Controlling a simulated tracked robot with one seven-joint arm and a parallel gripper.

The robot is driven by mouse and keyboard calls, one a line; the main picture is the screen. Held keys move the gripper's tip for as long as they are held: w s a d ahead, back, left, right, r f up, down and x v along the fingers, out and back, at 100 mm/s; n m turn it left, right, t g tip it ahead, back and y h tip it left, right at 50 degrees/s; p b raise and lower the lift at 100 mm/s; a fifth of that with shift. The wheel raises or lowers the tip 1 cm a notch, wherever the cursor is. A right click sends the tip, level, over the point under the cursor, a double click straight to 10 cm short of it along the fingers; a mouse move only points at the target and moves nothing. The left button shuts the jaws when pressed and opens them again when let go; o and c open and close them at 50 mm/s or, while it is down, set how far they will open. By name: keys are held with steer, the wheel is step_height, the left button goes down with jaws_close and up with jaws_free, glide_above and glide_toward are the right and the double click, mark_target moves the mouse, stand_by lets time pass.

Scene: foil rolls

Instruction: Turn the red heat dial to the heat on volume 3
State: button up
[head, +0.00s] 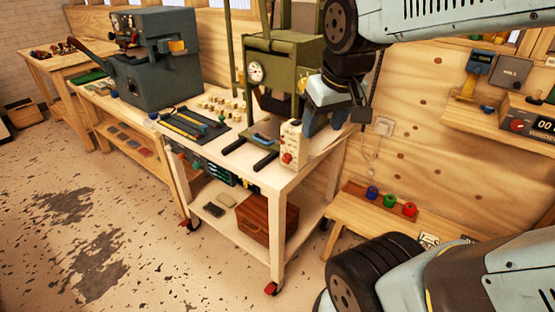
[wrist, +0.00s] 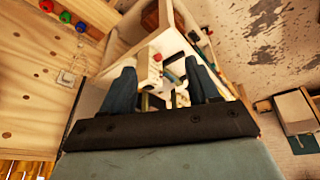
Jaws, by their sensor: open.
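The red heat dial (head: 287,158) is low on the front of a cream upright control box (head: 293,138). The box stands at the right front of the white trolley top, beside the green press. My gripper (head: 310,128) is just right of and behind the box in the head view, and its tips are partly hidden there. In the wrist view my gripper (wrist: 161,66) has two blue fingers spread apart. The cream box (wrist: 147,66) shows between them, with a small red dial (wrist: 157,57) near its end. I see nothing held. The heat markings are too small to read.
The green press (head: 282,65) with a gauge stands behind the box. A dark mat with tools (head: 195,124) lies left on the trolley (head: 262,172). A low bench (head: 385,222) with coloured knobs is at right. The wooden wall is close behind; floor is free at left.

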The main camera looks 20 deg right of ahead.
steer(key=w+a+f+n+g+h, duration=0.2)
steer(key=w+f+n+g, duration=0.25)
steer(key=w+f, duration=0.55)
steer(key=n+t+h, duration=1)
steer(key=n+h, duration=0.3)
steer(key=n, duration=0.7)
glide_toward(284, 161)
steer(key=shift+m, duration=0.35)
steer(key=x, duration=0.8)
steer(key=shift+w+d+r, duration=0.1)
steer(key=shift+d+r, duration=0.05)
steer(key=shift+d, duration=0.2)
steer(key=shift+c, duration=0.3)
steer(key=c, duration=1)
